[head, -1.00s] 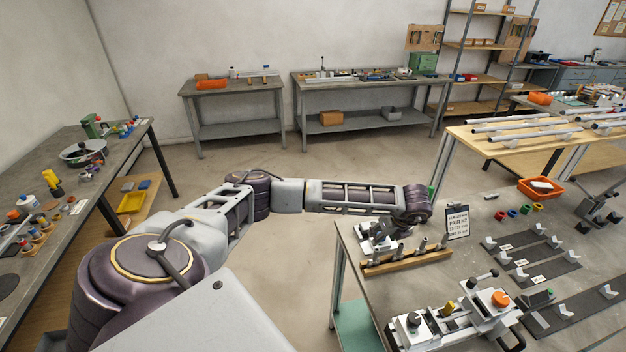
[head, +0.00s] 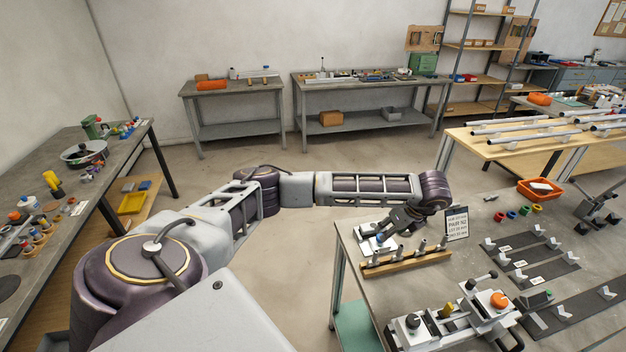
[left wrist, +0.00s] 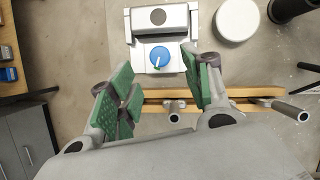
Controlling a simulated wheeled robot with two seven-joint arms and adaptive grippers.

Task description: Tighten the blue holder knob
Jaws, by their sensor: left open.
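The blue holder knob (left wrist: 160,57) is a round blue disc with a small handle, on a light grey holder (left wrist: 140,62) in the left wrist view. In the head view the holder (head: 368,243) stands at the near table's far left corner, and a bit of blue (head: 380,237) shows on it. My left gripper (left wrist: 160,85) is open, with green finger pads spread to either side below the knob in the picture. Nothing is between the pads. In the head view the left gripper (head: 392,236) hangs over the holder, partly hidden by its own links. My right gripper is not in view.
A wooden rack (head: 405,264) with several upright metal pegs stands just in front of the holder. A label card (head: 457,224) stands to its right. A clamp fixture with an orange knob (head: 498,300) is nearer. Dark strips with V-blocks (head: 545,265) lie to the right.

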